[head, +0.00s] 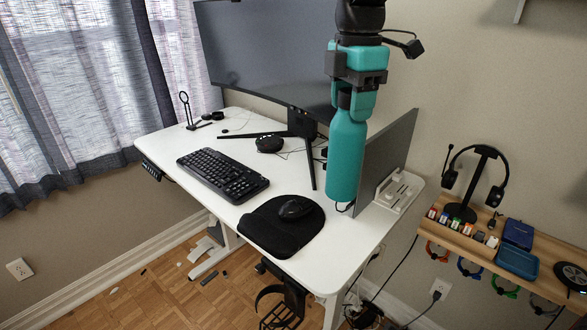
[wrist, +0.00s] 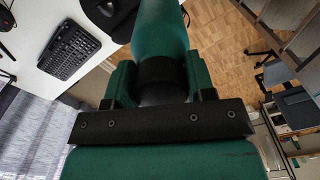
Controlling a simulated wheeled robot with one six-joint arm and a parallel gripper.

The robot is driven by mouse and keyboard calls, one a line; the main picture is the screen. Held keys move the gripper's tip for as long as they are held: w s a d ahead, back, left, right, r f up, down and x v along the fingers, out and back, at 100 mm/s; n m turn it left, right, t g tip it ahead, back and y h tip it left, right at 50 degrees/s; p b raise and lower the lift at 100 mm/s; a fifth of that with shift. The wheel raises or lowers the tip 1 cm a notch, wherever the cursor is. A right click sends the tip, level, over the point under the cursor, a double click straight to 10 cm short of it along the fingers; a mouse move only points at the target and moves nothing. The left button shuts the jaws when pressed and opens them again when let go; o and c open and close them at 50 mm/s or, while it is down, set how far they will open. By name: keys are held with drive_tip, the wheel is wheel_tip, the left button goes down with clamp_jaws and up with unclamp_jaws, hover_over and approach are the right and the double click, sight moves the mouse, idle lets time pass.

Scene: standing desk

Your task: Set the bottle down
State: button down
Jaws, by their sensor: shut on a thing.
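A teal bottle (head: 346,152) with a dark cap hangs upright from my gripper (head: 354,97) in the head view. The teal fingers are shut around its top. Its base appears over the right part of the white desk (head: 187,148), in front of a grey panel; I cannot tell the exact gap to the desktop. In the wrist view the bottle (wrist: 161,30) runs between the two fingers (wrist: 162,85), and its far end is cut off by the top edge.
A black mouse pad (head: 268,238) with a mouse (head: 295,207) lies left of the bottle, with a keyboard (head: 222,175) farther left. A white tray (head: 399,190) and the upright panel (head: 384,155) are close on the right. A monitor (head: 265,50) stands behind. Bare desktop shows near the front right.

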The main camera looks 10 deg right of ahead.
sight(347, 145)
wheel_tip(347, 145, down, 20)
drive_tip(key=p, duration=0.3)
drive_tip(key=shift+a+r, duration=0.1)
drive_tip(key=shift+c, duration=2.1)
unclamp_jaws()
drive_tip(key=shift+s, duration=0.1)
wheel_tip(347, 145, up, 11)
drive_tip(key=shift+f+b, duration=0.15)
drive_tip(key=shift+b, duration=0.75)
drive_tip(key=shift+r, duration=0.35)
drive_tip(key=shift+s+r, duration=0.2)
drive_tip(key=shift+r, duration=0.1)
drive_tip(key=s+a+m+y, duration=0.2)
drive_tip(key=s+m, duration=0.4)
drive_tip(key=s, duration=0.6)
drive_tip(key=s+a+r+m+y, duration=0.1)
drive_tip(key=s+a+m+y, duration=0.1)
drive_tip(key=s+m, duration=0.5)
drive_tip(key=s, duration=0.5)
drive_tip(key=shift+a+r, duration=0.15)
drive_tip(key=shift+a, duration=0.25)
